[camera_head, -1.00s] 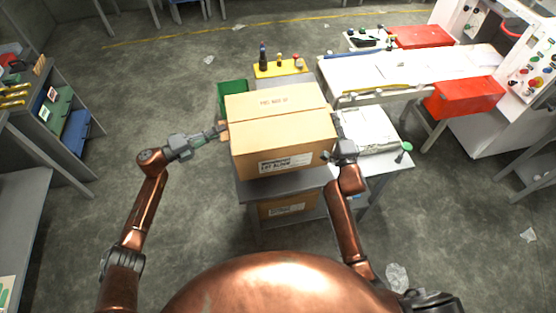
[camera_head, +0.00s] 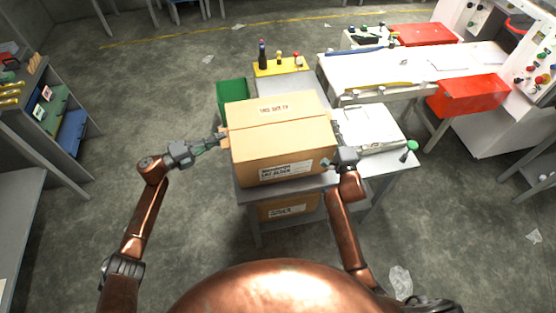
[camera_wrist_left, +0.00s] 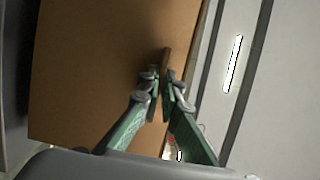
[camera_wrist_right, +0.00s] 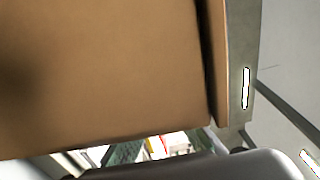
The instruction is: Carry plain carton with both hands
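The plain carton (camera_head: 280,140), tan with a white front label, is level at the grey table (camera_head: 312,184) in the head view. Whether its whole base touches the table top is hidden. My left gripper (camera_head: 222,141) is at its left side. In the left wrist view, the left fingers (camera_wrist_left: 163,88) are close together around a thin brown tab (camera_wrist_left: 166,60) on the carton's side. My right gripper (camera_head: 331,162) is at the carton's right side. In the right wrist view the carton wall (camera_wrist_right: 100,70) fills most of the picture, and the right fingertips are hidden.
Another carton (camera_head: 287,207) sits on the shelf below. A green bin (camera_head: 232,92) and yellow tray (camera_head: 281,67) with bottles stand behind. A white bench (camera_head: 375,72) with red bins (camera_head: 467,95) is at right. Open floor lies left, between table and shelving (camera_head: 55,115).

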